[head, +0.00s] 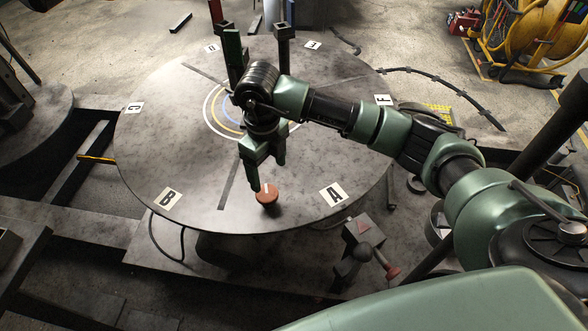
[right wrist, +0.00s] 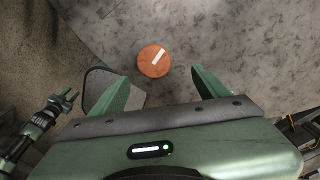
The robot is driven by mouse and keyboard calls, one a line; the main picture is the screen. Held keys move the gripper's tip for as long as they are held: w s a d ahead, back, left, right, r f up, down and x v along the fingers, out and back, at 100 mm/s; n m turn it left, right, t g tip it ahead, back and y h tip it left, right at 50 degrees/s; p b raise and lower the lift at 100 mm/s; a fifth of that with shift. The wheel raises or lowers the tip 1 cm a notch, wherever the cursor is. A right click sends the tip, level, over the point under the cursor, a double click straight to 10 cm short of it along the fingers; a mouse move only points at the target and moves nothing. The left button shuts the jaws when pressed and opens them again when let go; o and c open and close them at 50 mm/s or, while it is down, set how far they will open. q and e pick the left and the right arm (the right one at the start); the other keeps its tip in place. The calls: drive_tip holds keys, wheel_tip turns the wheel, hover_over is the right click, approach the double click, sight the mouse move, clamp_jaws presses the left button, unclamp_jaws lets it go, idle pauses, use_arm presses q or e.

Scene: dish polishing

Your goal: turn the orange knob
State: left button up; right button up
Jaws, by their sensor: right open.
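The orange knob (head: 267,194) is a round disc with a white mark on its top. It sits near the front edge of the round grey table (head: 170,140), between the labels B and A. My right gripper (head: 268,174) points down just above and behind the knob, with its fingers apart and nothing between them that I can make out. In the right wrist view the knob (right wrist: 154,61) lies just beyond the fingertips, between their lines and nearer the left one. I cannot tell the exact height gap.
White letter cards, such as A (head: 332,194) and B (head: 168,198), lie around the table rim. Dark and green upright posts stand at the table's back. A grey box with a red-knobbed lever (head: 391,273) stands below the front right edge. A yellow hose reel (head: 530,35) is at the far right.

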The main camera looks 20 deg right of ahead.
sight(267, 192)
drive_tip(key=shift+s+a, duration=0.1)
drive_tip(key=shift+a, duration=0.1)
drive_tip(key=f, duration=0.2)
drive_tip(key=a+f+p, duration=0.1)
drive_tip(key=f, duration=0.1)
drive_tip(key=shift+a+f, duration=0.1)
drive_tip(key=shift+f, duration=0.15)
drive_tip(key=shift+d+f+p, duration=0.2)
drive_tip(key=shift+f+p, duration=0.2)
drive_tip(key=shift+f, duration=1.15)
use_arm(q)
drive_tip(key=a+r, duration=0.1)
drive_tip(key=a, duration=0.1)
drive_tip(key=shift+a+r, duration=0.3)
drive_tip(key=shift+r, duration=0.1)
use_arm(e)
drive_tip(key=c, duration=1.4)
use_arm(q)
drive_tip(key=shift+f, duration=0.15)
use_arm(e)
drive_tip(key=shift+m, duration=0.4)
drive_tip(key=m+b, duration=0.1)
drive_tip(key=m, duration=0.1)
drive_tip(key=shift+m, duration=0.4)
use_arm(q)
drive_tip(key=shift+f+b, duration=0.6)
drive_tip(key=shift+f, duration=0.3)
use_arm(e)
drive_tip(key=shift+m, duration=2.3)
